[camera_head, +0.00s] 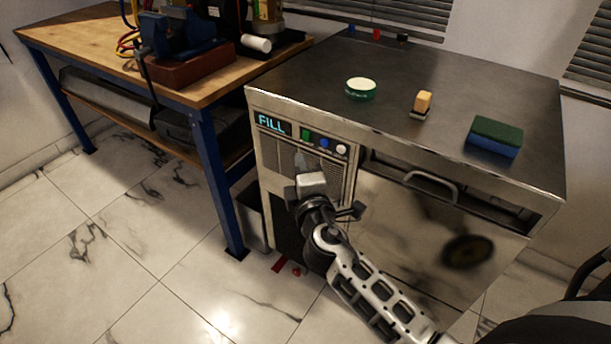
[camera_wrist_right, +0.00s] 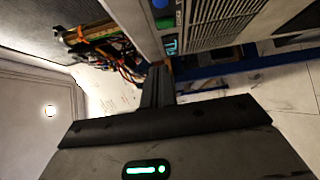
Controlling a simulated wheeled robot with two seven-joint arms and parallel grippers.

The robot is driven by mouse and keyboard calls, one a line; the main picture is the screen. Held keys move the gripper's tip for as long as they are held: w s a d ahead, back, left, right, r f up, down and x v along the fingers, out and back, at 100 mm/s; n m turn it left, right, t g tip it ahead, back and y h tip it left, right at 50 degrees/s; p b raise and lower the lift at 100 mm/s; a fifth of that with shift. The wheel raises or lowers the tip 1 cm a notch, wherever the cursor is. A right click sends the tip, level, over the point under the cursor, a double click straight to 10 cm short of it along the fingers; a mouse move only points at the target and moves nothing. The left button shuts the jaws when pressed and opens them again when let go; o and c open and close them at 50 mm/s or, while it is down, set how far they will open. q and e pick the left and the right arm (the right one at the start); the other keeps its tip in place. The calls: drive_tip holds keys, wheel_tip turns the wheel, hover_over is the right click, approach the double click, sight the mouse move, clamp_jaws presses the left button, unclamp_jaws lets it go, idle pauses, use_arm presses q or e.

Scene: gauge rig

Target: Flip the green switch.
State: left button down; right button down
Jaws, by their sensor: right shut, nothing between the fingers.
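The green switch (camera_head: 306,134) is on the front panel of a metal cabinet (camera_head: 400,190), just right of a lit display (camera_head: 272,125) reading FILL. A blue button (camera_head: 325,143) and a white button (camera_head: 341,150) are to its right. My right gripper (camera_head: 299,161) is in front of the panel, below the green switch and apart from it in the picture, fingers shut and empty. My left gripper is not in view.
On the cabinet top are a green tin (camera_head: 360,90), a small brush (camera_head: 422,103) and a green-and-blue sponge (camera_head: 495,137). A handle (camera_head: 432,187) sticks out of the cabinet front. A workbench (camera_head: 90,45) with a vise (camera_head: 180,35) stands at left. The floor in front is mostly clear.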

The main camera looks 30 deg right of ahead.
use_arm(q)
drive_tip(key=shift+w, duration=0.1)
use_arm(e)
drive_tip(key=v, duration=0.4)
drive_tip(key=shift+w+r, duration=0.1)
drive_tip(key=shift+r, duration=0.05)
